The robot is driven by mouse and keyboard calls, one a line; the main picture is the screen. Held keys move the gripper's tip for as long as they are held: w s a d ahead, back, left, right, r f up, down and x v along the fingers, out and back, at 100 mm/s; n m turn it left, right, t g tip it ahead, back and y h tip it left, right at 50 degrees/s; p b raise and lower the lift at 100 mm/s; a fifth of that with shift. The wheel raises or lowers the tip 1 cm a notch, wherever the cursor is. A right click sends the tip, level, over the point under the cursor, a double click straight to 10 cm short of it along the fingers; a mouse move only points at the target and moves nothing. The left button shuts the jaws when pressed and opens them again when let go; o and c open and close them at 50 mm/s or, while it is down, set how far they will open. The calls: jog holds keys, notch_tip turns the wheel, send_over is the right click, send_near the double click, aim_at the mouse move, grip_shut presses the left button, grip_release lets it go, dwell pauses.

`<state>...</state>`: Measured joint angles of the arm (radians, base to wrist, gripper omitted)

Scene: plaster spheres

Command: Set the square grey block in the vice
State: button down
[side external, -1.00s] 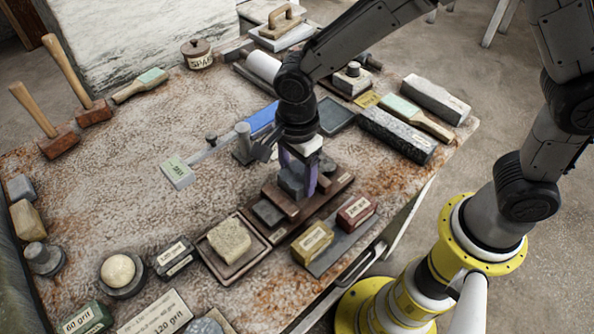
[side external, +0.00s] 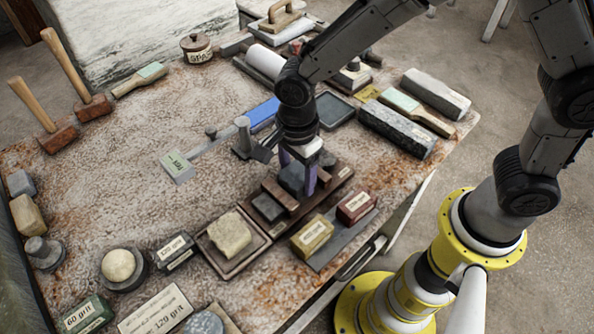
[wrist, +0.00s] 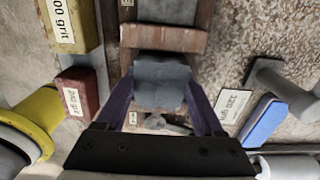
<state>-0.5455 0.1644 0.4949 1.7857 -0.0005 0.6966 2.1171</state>
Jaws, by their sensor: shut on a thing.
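The square grey block (side external: 291,179) is between the two purple fingers of my gripper (side external: 298,172). In the wrist view the block (wrist: 162,84) fills the space between the fingers of my gripper (wrist: 163,98), which are shut on its sides. A wooden fixture with raised cross bars, which I take for the vice (side external: 340,177), lies under my gripper. The block is low over it, close beside a brown wooden bar (wrist: 163,38). The block's underside is hidden, so I cannot tell whether it touches the base.
A tray with a beige block (side external: 228,236) stands left of the fixture. Yellow (side external: 312,236) and red (side external: 356,206) grit blocks lie close on the near side. A blue-ended tool (side external: 262,113) and a grey post (side external: 243,135) stand behind. The table's left middle is clear.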

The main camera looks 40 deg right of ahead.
jog(key=shift+f, duration=0.35)
grip_release()
jog(key=shift+f, duration=0.1)
dwell(0.3)
jog(key=shift+r, duration=2.05)
